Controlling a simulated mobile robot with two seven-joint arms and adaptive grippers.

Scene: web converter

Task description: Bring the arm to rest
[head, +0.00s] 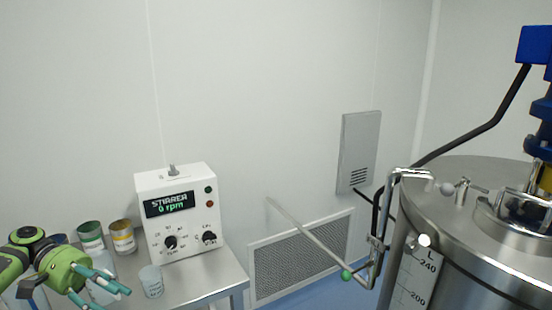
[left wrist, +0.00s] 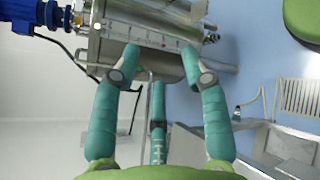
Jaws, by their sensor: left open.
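My left gripper (head: 112,288) is at the lower left of the head view, a green hand with teal fingers. It is in front of the side table (head: 205,287), near several containers. In the left wrist view its fingers (left wrist: 160,62) are spread apart with nothing between them. The steel tank lies beyond the fingertips there, apart from them. My right gripper is in neither view.
A white stirrer box (head: 180,218) reading 0 rpm stands on the table. A clear cup (head: 151,282), a green-rimmed container (head: 90,236) and a yellow-labelled tin (head: 123,238) are near the gripper. A large steel tank (head: 465,265) with pipes stands right.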

